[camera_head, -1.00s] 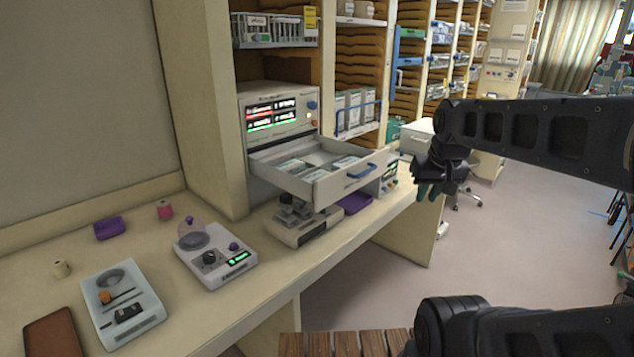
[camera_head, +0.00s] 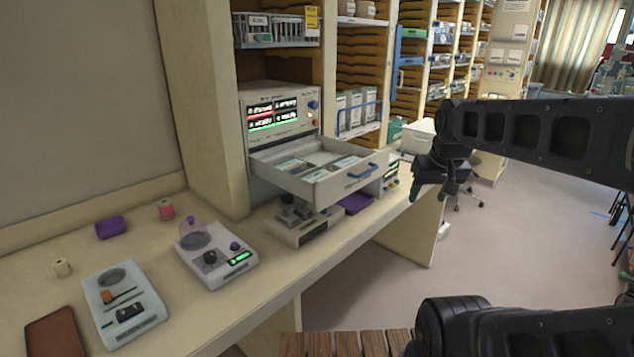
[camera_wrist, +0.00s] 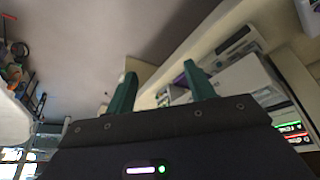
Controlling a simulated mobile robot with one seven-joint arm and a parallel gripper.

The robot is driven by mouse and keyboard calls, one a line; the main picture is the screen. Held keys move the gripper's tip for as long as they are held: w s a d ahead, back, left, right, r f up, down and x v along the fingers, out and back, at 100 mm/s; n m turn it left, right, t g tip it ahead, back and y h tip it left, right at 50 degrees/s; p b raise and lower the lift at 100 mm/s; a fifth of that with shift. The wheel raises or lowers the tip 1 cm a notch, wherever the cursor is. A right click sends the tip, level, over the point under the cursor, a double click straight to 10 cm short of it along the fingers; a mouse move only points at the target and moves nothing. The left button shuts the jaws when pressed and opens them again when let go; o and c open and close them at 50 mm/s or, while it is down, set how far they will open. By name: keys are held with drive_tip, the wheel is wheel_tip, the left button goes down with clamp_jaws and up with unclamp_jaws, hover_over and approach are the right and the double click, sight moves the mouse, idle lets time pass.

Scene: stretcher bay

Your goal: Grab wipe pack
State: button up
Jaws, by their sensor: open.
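Several flat pale packs with green-grey labels (camera_head: 292,165) lie in the compartments of an open white drawer (camera_head: 335,187) with a blue handle. I cannot read their labels, so I cannot tell which is the wipe pack. My gripper (camera_head: 428,193) is to the right of the drawer front, apart from it, over the aisle beyond the counter edge. Its two green fingers are spread with nothing between them; they also show in the wrist view (camera_wrist: 161,88).
The drawer juts out over the counter (camera_head: 190,305), below a lit monitor unit (camera_head: 280,118). Below it stand a grey device (camera_head: 303,222) and a purple tray (camera_head: 355,203). Shelves stand behind.

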drive_tip(key=o, duration=0.6)
drive_tip(key=shift+o, duration=0.2)
